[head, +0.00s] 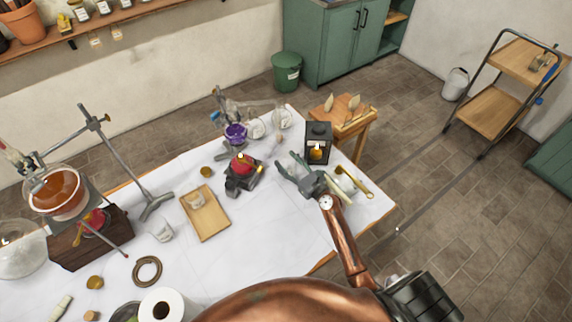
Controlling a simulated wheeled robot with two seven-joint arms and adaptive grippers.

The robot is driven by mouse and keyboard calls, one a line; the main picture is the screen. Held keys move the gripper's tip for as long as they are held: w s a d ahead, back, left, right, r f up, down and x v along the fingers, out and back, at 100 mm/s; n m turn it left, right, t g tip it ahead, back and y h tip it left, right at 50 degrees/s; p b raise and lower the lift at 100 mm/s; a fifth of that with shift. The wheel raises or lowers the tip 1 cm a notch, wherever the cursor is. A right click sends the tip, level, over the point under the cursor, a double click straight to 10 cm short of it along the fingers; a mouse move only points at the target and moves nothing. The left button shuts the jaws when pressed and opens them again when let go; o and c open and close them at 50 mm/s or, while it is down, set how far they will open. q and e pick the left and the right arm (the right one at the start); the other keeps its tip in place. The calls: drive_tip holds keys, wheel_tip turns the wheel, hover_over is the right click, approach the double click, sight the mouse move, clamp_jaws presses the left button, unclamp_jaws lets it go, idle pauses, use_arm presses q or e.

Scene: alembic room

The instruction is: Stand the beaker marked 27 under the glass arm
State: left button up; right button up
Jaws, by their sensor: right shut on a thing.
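My right gripper (290,164) reaches over the right part of the white-topped table (225,265), left of a dark lantern. Its fingers are spread around something too small and pale to make out, and no number can be read. One small clear beaker (195,200) stands on a tan tray (209,222). Another (162,233) stands on the table left of the tray. Glassware with a glass arm (262,104) stands at the back, by a purple flask (236,133). My left gripper is not in view.
A red-topped burner (241,170) stands left of my right gripper, and the lantern (318,143) close to its right. A large orange-filled flask (58,192) and a metal stand (128,165) fill the left. A white roll (162,305) is at the front.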

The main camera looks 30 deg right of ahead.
sight(286, 157)
drive_tip(key=shift+w+f, duration=0.15)
drive_tip(key=shift+f, duration=0.15)
drive_tip(key=shift+w, duration=0.65)
drive_tip(key=shift+w+b, duration=0.35)
drive_tip(key=shift+w, duration=0.15)
drive_tip(key=shift+d+b+x, duration=0.25)
drive_tip(key=shift+b+x, duration=0.2)
drive_tip(key=shift+x, duration=0.7)
drive_tip(key=shift+w+d, duration=0.1)
drive_tip(key=shift+w, duration=0.7)
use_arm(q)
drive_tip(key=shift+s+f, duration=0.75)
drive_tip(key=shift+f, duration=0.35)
use_arm(e)
drive_tip(key=shift+d+x, duration=0.25)
drive_tip(key=shift+x, duration=0.85)
drive_tip(key=shift+w, duration=0.1)
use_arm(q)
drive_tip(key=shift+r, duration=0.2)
use_arm(e)
drive_tip(key=shift+a, duration=0.1)
